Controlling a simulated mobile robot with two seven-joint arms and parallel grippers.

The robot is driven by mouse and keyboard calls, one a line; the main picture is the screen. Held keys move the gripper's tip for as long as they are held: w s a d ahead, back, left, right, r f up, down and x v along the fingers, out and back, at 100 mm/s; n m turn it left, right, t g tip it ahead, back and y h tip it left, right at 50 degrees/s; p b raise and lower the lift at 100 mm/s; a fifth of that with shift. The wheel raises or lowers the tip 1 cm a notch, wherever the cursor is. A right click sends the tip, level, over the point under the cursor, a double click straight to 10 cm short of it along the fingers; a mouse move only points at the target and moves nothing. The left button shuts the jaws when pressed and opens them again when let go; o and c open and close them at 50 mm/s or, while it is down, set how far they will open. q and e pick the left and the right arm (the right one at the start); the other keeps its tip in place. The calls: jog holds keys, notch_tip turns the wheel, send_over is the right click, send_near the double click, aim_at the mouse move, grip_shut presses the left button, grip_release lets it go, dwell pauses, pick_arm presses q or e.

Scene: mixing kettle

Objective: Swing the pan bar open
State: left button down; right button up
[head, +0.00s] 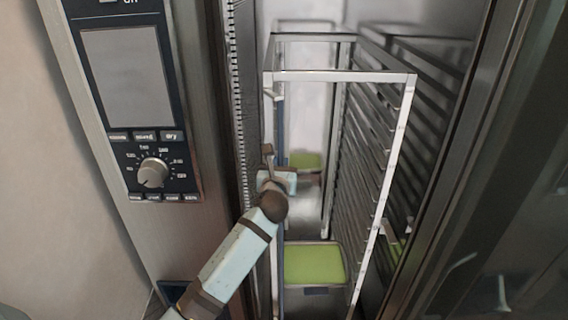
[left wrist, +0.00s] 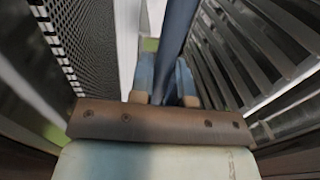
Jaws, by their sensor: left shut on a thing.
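The pan bar (head: 281,125) is a thin dark blue upright bar along the left front side of the metal rack (head: 345,76). In the left wrist view the pan bar (left wrist: 178,35) runs down between the two fingers. My left gripper (head: 268,162) reaches up to the rack's left front post in the head view and covers part of the bar. The left gripper (left wrist: 165,88) is shut on the bar in the wrist view. My right gripper is not in view.
The rack stands inside a steel oven cabinet, with several rails on its right and green trays (head: 314,264) low inside. A control panel (head: 133,100) with a knob (head: 152,172) is at the left. A dark glass door (head: 500,200) is at the right. A perforated wall (left wrist: 85,40) is close left of the gripper.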

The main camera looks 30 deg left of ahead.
pick_arm(q)
jog(key=shift+s+a+m+t+h, duration=0.25)
jog(key=shift+m+h, duration=0.45)
jog(key=shift+h, duration=0.35)
jog(key=shift+s+a+m+t+h, duration=0.15)
jog(key=shift+s+m+t+h, duration=0.1)
jog(key=shift+m+h, duration=0.65)
jog(key=shift+s+a+m+t+h, duration=0.25)
jog(key=shift+m+h, duration=0.25)
jog(key=shift+h, duration=0.75)
jog(key=c, duration=1.1)
grip_release()
jog(key=shift+d, duration=0.15)
